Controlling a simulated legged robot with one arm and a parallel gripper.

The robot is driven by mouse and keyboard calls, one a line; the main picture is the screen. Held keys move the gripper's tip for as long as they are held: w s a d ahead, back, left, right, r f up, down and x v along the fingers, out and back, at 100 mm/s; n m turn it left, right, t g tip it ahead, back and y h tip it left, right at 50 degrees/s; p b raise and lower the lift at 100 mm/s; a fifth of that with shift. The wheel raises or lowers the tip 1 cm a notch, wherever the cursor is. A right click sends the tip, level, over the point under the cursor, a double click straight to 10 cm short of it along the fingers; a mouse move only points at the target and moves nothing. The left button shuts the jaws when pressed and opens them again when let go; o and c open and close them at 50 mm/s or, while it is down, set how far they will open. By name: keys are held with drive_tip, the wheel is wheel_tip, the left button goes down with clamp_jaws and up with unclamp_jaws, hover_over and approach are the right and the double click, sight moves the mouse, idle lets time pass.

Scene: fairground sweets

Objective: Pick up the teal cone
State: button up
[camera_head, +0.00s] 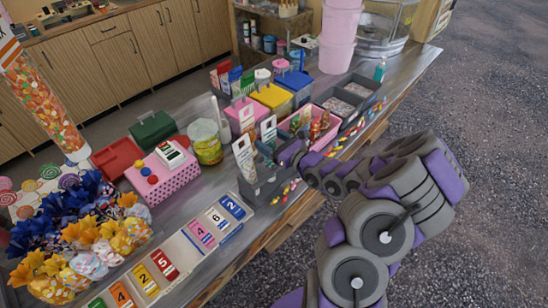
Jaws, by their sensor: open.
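I cannot make out a teal cone for certain in this view. The pink bin (333,131) just behind holds several small brown, red and green items, too small to identify.
Candies lie along the front edge of the counter (190,207). Numbered cards (201,233) lie in front, left of the grey bin. A pink dotted box (165,182), lidded boxes, pink buckets (340,25) and a teal bottle (380,71) crowd the counter. Open ground lies right.

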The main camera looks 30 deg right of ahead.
drive_tip(key=shift+w+a+r, duration=0.15)
drive_tip(key=shift+a, duration=1.1)
drive_tip(key=shift+c, duration=0.3)
drive_tip(key=shift+d, duration=0.9)
drive_tip(key=c, duration=0.6)
drive_tip(key=shift+a, duration=0.15)
drive_tip(key=c, duration=0.3)
drive_tip(key=shift+a, duration=0.4)
drive_tip(key=shift+c, duration=0.6)
drive_tip(key=shift+d+r, duration=0.25)
drive_tip(key=shift+r, duration=0.2)
wheel_tip(320, 180, up, 17)
drive_tip(key=p, duration=0.4)
drive_tip(key=shift+p, duration=0.35)
